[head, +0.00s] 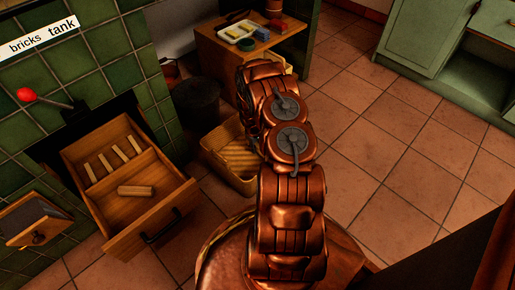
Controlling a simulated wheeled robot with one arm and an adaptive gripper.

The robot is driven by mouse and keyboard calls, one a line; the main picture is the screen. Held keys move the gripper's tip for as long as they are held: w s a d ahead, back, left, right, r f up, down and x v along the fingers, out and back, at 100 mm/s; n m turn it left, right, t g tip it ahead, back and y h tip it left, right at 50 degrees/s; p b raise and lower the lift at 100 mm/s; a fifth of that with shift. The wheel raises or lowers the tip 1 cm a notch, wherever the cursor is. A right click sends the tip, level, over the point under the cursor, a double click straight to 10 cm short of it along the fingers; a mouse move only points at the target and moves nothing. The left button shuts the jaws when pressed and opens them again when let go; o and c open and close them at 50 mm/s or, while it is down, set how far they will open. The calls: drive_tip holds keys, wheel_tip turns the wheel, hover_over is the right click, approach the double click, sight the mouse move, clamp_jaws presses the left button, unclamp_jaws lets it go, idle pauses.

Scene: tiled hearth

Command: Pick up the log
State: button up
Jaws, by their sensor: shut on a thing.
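My copper-coloured arm reaches up the middle of the head view and bends over near the wooden stand. My gripper is hidden behind the arm, so its fingers and anything between them do not show. A pale basket (217,148) stands on the floor just left of the arm, partly covered by it. Yellowish ridged pieces (238,157) lie inside it; I cannot tell whether they are logs. An open wooden drawer (176,200) at the left holds several short pale blocks (105,162) in its back compartment. One more block (135,190) lies in its front compartment.
A dark bin (195,101) stands behind the basket. A wooden stand (275,50) carries a white tray (238,32) and small items. A red-knobbed lever (45,99) juts from the green tiled wall. Green cabinets (415,35) stand at right; the tiled floor (390,145) before them is clear.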

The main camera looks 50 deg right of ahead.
clamp_jaws()
drive_tip(key=shift+r, duration=0.15)
